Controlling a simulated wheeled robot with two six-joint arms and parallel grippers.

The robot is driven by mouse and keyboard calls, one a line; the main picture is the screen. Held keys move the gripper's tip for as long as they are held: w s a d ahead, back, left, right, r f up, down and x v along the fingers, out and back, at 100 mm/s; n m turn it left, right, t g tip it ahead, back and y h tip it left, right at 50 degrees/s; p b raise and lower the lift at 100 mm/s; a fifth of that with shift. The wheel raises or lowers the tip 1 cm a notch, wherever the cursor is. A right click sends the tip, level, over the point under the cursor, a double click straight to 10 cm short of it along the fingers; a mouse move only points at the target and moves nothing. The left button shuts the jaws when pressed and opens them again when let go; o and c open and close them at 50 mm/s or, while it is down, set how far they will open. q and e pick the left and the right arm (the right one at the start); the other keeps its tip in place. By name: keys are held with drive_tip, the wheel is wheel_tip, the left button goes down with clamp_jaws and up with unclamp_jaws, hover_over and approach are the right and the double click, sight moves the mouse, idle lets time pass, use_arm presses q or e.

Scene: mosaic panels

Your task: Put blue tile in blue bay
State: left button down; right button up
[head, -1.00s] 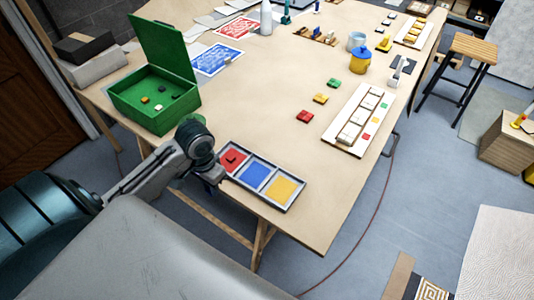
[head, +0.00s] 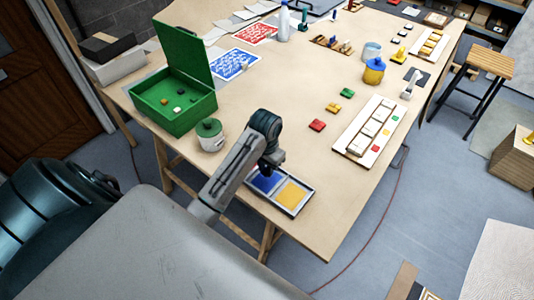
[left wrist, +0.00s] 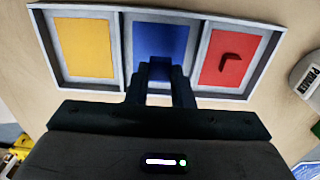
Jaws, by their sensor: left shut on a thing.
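The tray (head: 270,204) lies near the table's front edge, with a yellow bay (head: 291,196), a blue bay (head: 266,183) and a red bay. My arm hides the red bay in the head view, but it shows in the left wrist view (left wrist: 222,72), with a small dark-red angular shape in it. My left gripper (left wrist: 159,78) is over the near part of the blue bay (left wrist: 160,38). It is shut on the blue tile, of which only a small dark-blue patch shows between the fingers. Whether the tile touches the bay floor cannot be told. My right gripper is out of view.
A pot with a green lid (head: 210,136) stands just left of my left arm. An open green box (head: 172,118) with several small pieces is behind it. Red (head: 317,125), yellow (head: 333,107) and green (head: 347,93) tiles lie beside a white panel (head: 353,146). The table between is clear.

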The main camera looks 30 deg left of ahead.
use_arm(q)
drive_tip(key=f+p, duration=0.2)
drive_tip(key=f, duration=0.1)
drive_tip(key=shift+w+d, duration=0.1)
drive_tip(key=shift+w, duration=0.1)
drive_tip(key=shift+f, duration=0.25)
drive_tip(key=c, duration=1.3)
unclamp_jaws()
drive_tip(key=shift+f, duration=0.1)
